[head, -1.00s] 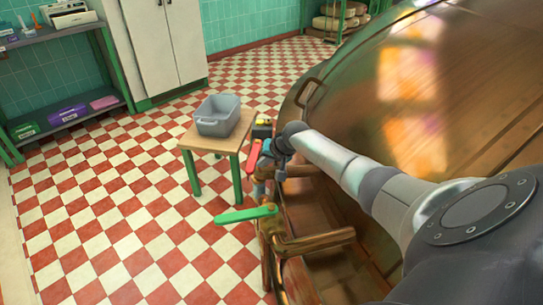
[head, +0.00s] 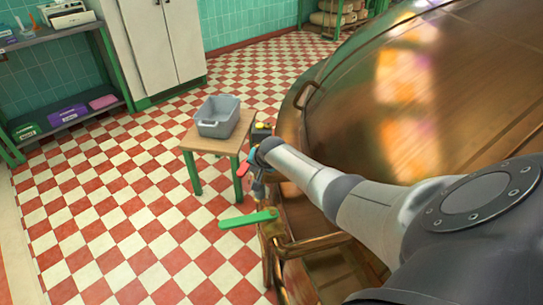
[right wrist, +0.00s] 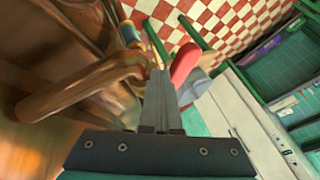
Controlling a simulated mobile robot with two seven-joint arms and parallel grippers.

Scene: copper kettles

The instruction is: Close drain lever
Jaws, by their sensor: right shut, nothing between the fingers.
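A red lever (head: 243,169) shows as a small patch beside the end of my right arm in the head view; the arm hides much of it. In the right wrist view the red lever (right wrist: 185,63) is just right of the fingertips; I cannot tell whether they touch. My right gripper (right wrist: 158,72) is shut and empty. In the head view its fingers are hard to make out beside the pipes. A green lever (head: 248,219) sticks out left from the copper pipe (head: 318,242), nearer to me. My left gripper is not in view.
A big copper kettle (head: 460,75) fills the right side. A small table (head: 200,142) with a grey tub (head: 218,118) stands just beyond the levers. The checkered floor (head: 130,215) to the left is clear. Shelves and a cabinet (head: 155,45) stand at the back.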

